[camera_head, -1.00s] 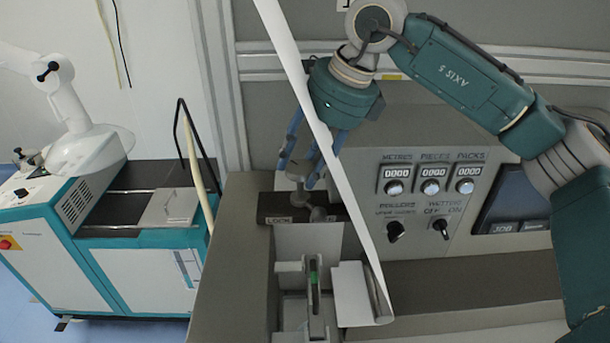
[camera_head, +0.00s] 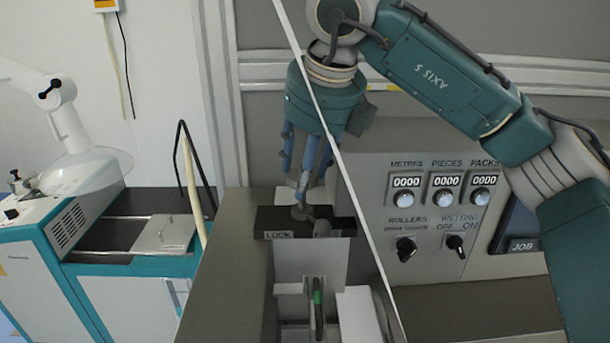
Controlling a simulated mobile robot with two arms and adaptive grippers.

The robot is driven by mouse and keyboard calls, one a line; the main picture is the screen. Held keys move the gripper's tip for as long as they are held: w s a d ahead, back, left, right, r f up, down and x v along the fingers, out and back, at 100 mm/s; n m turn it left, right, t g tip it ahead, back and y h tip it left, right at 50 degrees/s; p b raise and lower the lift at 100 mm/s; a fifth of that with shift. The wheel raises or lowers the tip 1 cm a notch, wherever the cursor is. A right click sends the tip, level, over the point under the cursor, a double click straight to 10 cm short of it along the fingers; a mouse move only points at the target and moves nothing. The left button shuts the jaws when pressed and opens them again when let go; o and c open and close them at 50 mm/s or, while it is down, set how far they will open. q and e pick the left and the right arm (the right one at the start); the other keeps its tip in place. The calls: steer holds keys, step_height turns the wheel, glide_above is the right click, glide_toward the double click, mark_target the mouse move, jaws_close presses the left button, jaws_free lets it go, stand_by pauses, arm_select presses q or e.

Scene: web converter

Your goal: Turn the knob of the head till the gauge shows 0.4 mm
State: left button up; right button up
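The head (camera_head: 265,222) is a dark block with a LOCK label, on top of the grey machine housing. A small grey knob stands on it, largely covered by my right gripper (camera_head: 303,186). That gripper points down from the teal arm, with its blue-grey fingers around the knob's place. I cannot tell whether the fingertips touch or grip the knob. A grey lever-like part (camera_head: 322,228) sits just right of it. No readable gauge value shows; a slot with a green mark (camera_head: 317,297) lies below the head. My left gripper is not in view.
A thin white web (camera_head: 352,190) runs diagonally past my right gripper's fingers. The control panel (camera_head: 437,215) with counters and switches is to the right. A white-and-teal machine (camera_head: 130,295) stands at the left. A grey wall and rail are behind.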

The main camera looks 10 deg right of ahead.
steer(key=shift+w+r, duration=0.1)
steer(key=shift+r, duration=0.2)
steer(key=o, duration=1)
steer(key=shift+o, duration=0.7)
steer(key=shift+a+f, duration=0.15)
steer(key=shift+f, duration=0.1)
steer(key=shift+r, duration=0.45)
steer(key=v, duration=0.7)
steer(key=shift+s, duration=0.25)
